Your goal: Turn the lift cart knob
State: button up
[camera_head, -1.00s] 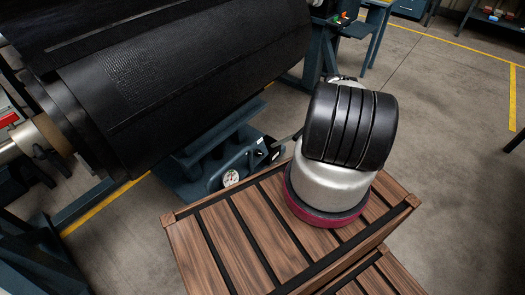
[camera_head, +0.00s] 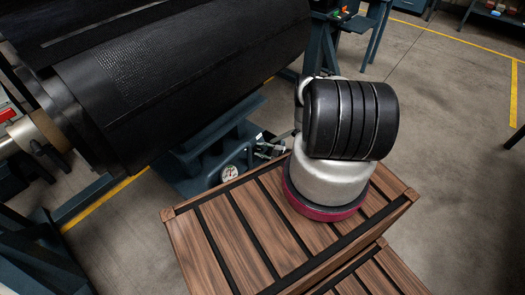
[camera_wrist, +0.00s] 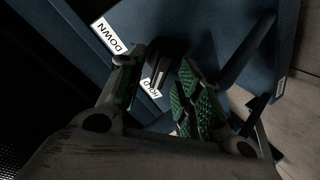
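The blue lift cart (camera_head: 205,155) stands under the big black roll, with a round white gauge (camera_head: 229,173) on it. In the wrist view its blue panel (camera_wrist: 205,25) carries the labels DOWN (camera_wrist: 109,36) and HOLD (camera_wrist: 155,84). A dark knob (camera_wrist: 171,60) sits beside these labels; it is dim and its exact setting is hard to tell. My gripper (camera_wrist: 160,68) is open, its green-padded fingers on either side of the knob. Whether either pad touches it I cannot tell. In the head view my arm hides most of the gripper.
The black roll (camera_head: 180,75) overhangs the cart on the left. Blue stands (camera_head: 320,50) rise behind it. The concrete floor (camera_head: 450,130) on the right is open, with yellow lines (camera_head: 513,95) farther off.

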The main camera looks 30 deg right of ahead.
grip_shut()
